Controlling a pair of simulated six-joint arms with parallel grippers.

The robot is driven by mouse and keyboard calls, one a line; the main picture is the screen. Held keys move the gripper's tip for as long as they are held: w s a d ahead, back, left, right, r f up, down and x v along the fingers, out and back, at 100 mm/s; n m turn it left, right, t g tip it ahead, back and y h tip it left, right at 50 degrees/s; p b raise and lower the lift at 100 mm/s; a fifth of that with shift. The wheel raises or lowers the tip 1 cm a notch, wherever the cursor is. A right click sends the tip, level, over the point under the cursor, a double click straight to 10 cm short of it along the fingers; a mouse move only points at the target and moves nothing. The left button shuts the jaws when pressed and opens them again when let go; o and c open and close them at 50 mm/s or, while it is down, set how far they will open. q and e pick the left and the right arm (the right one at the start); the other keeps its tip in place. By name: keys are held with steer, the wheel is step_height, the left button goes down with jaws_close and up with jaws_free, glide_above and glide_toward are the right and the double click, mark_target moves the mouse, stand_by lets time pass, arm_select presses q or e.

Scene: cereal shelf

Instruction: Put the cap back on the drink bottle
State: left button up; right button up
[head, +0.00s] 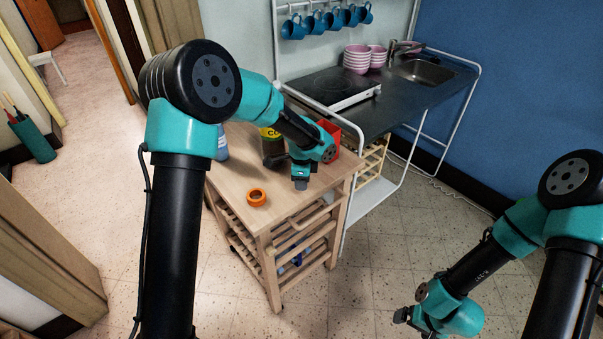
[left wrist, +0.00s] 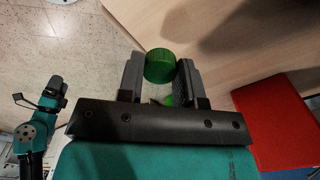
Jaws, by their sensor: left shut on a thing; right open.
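My left gripper (head: 300,183) is over the right part of the wooden cart top. In the left wrist view it is shut on a ridged green cap (left wrist: 160,65), held between the fingertips (left wrist: 158,72). The cap cannot be made out in the head view. A blue bottle-like thing (head: 222,145) stands at the cart's back left, partly hidden by my left arm; I cannot tell if it is the drink bottle. My right gripper (head: 405,318) is open and empty, low over the floor at the right, away from the cart.
A dark container with a yellow label (head: 269,133) stands behind my left forearm. A red box (head: 332,128) is at the back right. A kitchen unit with pink bowls (head: 357,58) stands behind.

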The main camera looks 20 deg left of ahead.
arm_select(q)
steer(key=s+d+r, duration=0.1)
steer(key=s+d, duration=0.2)
steer(key=s, duration=0.7)
steer(key=shift+a, duration=0.1)
stand_by(0.3)
